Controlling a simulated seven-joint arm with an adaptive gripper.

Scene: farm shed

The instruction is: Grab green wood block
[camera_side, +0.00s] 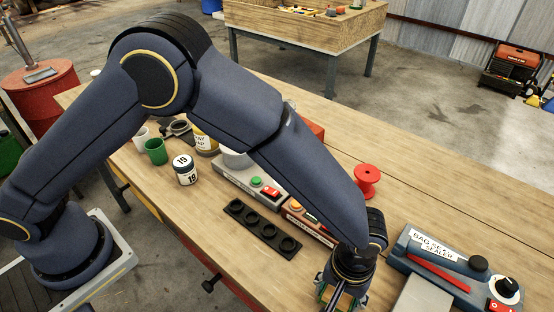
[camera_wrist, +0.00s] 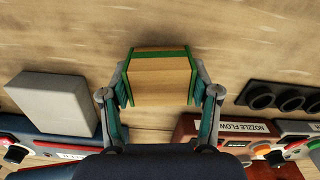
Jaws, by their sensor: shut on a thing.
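A light wood block with green edges (camera_wrist: 160,82) sits between the two fingers of my gripper (camera_wrist: 160,92) in the wrist view. The fingers are shut on it, one pressed to its left side and one to its right. In the side view my gripper (camera_side: 342,294) is low over the front of the table at the bottom edge, and the block is mostly hidden there. I cannot tell whether the block is touching the table.
A bag sealer (camera_side: 450,268) and a pale grey box (camera_side: 415,297) are to the right. A nozzle flow box (camera_wrist: 225,130), a black holder with round slots (camera_side: 260,226) and a red spool (camera_side: 367,181) are nearby. A jar (camera_side: 185,170) and green cup (camera_side: 155,151) stand farther left.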

